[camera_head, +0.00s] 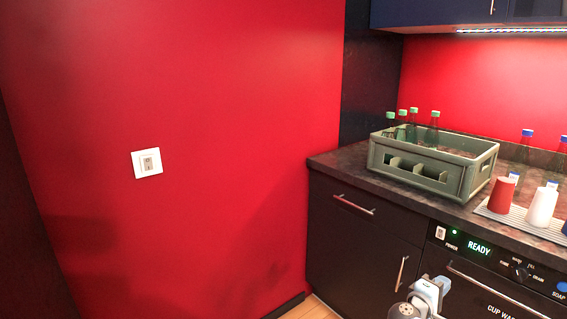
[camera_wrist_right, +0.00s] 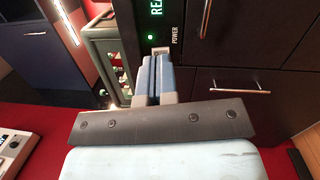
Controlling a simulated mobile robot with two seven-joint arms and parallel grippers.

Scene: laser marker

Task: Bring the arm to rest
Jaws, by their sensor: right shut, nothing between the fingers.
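My right gripper (camera_head: 430,291) is at the lower edge of the head view, in front of the dark cabinet (camera_head: 357,235) and the cup washer (camera_head: 490,285). In the right wrist view its two blue-grey fingers (camera_wrist_right: 155,72) lie side by side, shut and empty. The washer's front panel with the green READY text (camera_wrist_right: 156,12) appears just beyond the fingertips there; I cannot tell the exact gap. My left gripper is not in view.
A grey-green crate (camera_head: 455,178) with several green-capped bottles stands on the dark counter (camera_head: 330,160). Cups, one red (camera_head: 502,194) and one white (camera_head: 542,206), stand on a ribbed mat at right.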

